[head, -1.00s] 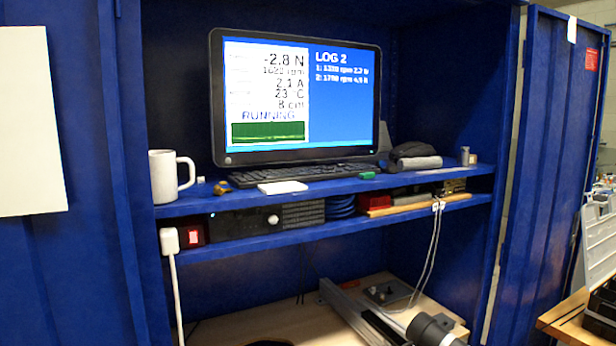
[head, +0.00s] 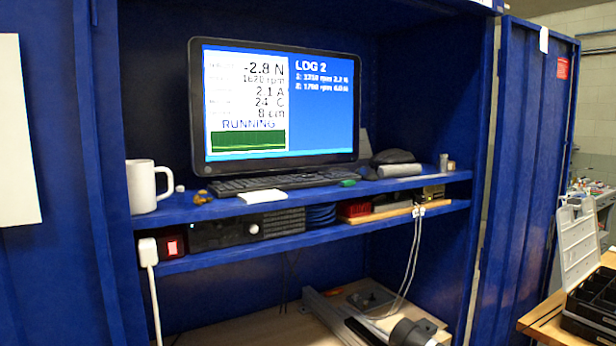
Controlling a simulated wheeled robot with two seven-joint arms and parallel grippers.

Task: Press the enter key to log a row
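A black keyboard (head: 285,182) lies on the upper blue shelf, below the monitor (head: 275,105). Its single keys are too small to tell apart, so I cannot pick out the enter key. The monitor reads -2.8 N, about 1620 rpm, 2.1 A, 24 C, 8 cm and RUNNING above a green graph. Its right side shows LOG 2 with two rows, the first near 1310 rpm and the second near 1700 rpm; the small digits are blurred. Neither of my grippers is in view.
A white mug (head: 143,187) stands left of the keyboard. A white pad (head: 262,196) and a green item (head: 348,183) lie at the shelf's front. A rolled grey cloth (head: 400,170) is at right. Below are a red switch (head: 171,246) and hanging white cables (head: 411,262).

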